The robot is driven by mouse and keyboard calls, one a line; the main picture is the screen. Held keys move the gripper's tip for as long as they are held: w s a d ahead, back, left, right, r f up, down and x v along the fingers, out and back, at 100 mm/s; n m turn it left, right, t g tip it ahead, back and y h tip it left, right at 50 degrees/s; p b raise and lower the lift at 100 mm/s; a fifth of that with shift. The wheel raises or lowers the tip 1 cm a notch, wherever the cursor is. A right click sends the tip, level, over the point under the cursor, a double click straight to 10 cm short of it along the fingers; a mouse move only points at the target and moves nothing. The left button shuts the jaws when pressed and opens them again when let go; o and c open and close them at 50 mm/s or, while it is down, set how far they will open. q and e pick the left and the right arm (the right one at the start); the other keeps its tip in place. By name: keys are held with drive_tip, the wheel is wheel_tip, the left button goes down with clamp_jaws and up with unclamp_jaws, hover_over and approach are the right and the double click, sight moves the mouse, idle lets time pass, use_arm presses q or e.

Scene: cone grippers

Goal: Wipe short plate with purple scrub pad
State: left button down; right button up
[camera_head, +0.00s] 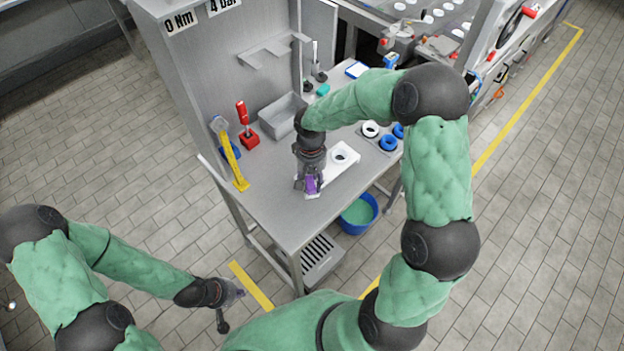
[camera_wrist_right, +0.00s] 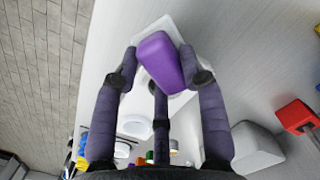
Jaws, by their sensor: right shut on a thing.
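The purple scrub pad (camera_head: 311,184) is held in my right gripper (camera_head: 309,181). In the right wrist view the pad (camera_wrist_right: 162,62) sits between the fingers of the gripper (camera_wrist_right: 160,68). The short plate looks to be the white flat plate (camera_head: 327,174) on the grey table; a corner of the plate (camera_wrist_right: 160,24) shows past the pad in the wrist view. The pad is over the near end of the plate; I cannot tell whether they touch. My left gripper (camera_head: 235,292) is away from the table, low at the left, too small to read.
A white ring (camera_head: 340,155) lies at the plate's far end. Grey bin (camera_head: 281,115), red holder (camera_head: 249,138) and yellow tool (camera_head: 233,160) stand at the left and back of the table (camera_head: 270,205). Blue rings (camera_head: 388,143) are at right. A blue bucket (camera_head: 359,214) is below.

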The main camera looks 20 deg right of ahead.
drive_tip(key=shift+f+b, duration=0.55)
drive_tip(key=shift+f, duration=0.2)
drive_tip(key=shift+d, duration=0.1)
drive_tip(key=shift+w+d+r, duration=0.1)
drive_tip(key=shift+w+d, duration=0.2)
drive_tip(key=shift+d, duration=0.5)
drive_tip(key=shift+w+d+r, duration=0.1)
drive_tip(key=shift+w+d, duration=0.15)
drive_tip(key=shift+d, duration=0.5)
drive_tip(key=shift+w+d+f, duration=0.1)
drive_tip(key=shift+w+d, duration=0.15)
drive_tip(key=shift+d, duration=0.55)
drive_tip(key=shift+w+d+f, duration=0.1)
drive_tip(key=shift+w+d, duration=0.1)
drive_tip(key=shift+d, duration=0.55)
drive_tip(key=shift+d+p, duration=0.15)
drive_tip(key=shift+p, duration=0.15)
drive_tip(key=shift+s+a+f+b, duration=0.1)
drive_tip(key=shift+s+a, duration=0.1)
drive_tip(key=shift+a, duration=0.45)
drive_tip(key=shift+s+a+f+b, duration=0.15)
drive_tip(key=shift+s+a, duration=0.1)
drive_tip(key=shift+a, duration=0.4)
drive_tip(key=shift+s+a+r+b, duration=0.1)
drive_tip(key=shift+s+a, duration=0.1)
drive_tip(key=shift+a, duration=0.45)
drive_tip(key=shift+s+a, duration=0.25)
drive_tip(key=shift+a, duration=0.5)
drive_tip(key=shift+s+a, duration=0.25)
drive_tip(key=shift+a, duration=0.45)
